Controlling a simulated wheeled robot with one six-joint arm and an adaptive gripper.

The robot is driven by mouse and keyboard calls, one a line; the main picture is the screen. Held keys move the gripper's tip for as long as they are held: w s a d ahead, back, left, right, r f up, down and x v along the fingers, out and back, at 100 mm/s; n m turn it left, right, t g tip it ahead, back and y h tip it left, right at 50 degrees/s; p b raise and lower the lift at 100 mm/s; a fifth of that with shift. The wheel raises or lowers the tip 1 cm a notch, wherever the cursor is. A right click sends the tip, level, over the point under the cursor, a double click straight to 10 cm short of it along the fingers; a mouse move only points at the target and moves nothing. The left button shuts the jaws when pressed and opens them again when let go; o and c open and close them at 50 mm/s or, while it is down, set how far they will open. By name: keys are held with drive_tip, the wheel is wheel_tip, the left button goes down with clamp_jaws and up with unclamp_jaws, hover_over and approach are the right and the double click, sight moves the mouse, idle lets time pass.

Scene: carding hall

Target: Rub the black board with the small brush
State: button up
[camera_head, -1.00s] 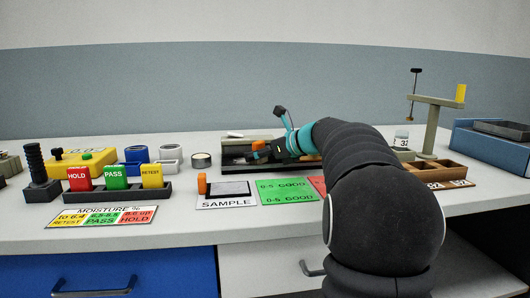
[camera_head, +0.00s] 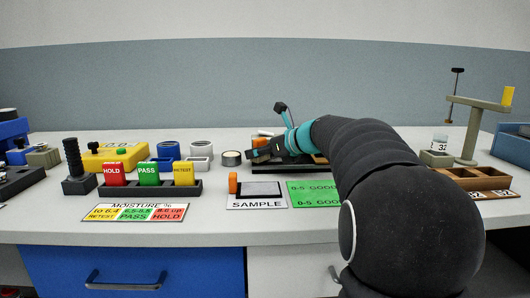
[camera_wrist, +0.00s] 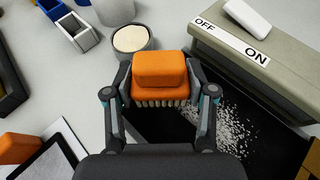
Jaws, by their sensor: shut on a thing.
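My gripper (camera_wrist: 160,88) is shut on a small orange brush (camera_wrist: 160,68) with pale bristles pointing down. In the head view my gripper (camera_head: 274,153) is over the left part of a dark unit at the back of the bench. Below the brush in the wrist view is a flat black surface (camera_wrist: 175,128) strewn with white flecks, mostly to the right. I cannot tell whether the bristles touch it. An orange block (camera_head: 233,183) stands beside that panel.
A grey bar (camera_wrist: 255,55) marked OFF and ON, with a white piece on top, runs along the black surface. A round dish (camera_wrist: 133,39) of pale material is close beyond the brush. A tag rack (camera_head: 150,188) stands left; a green card (camera_head: 313,193) lies right.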

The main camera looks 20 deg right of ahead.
sight(261, 139)
wheel_tip(261, 139, up, 3)
drive_tip(key=shift+d+f+p, duration=0.1)
drive_tip(key=shift+f+p, duration=0.05)
drive_tip(key=shift+p, duration=0.25)
drive_tip(key=shift+r, duration=2.3)
drive_tip(key=shift+s, duration=0.1)
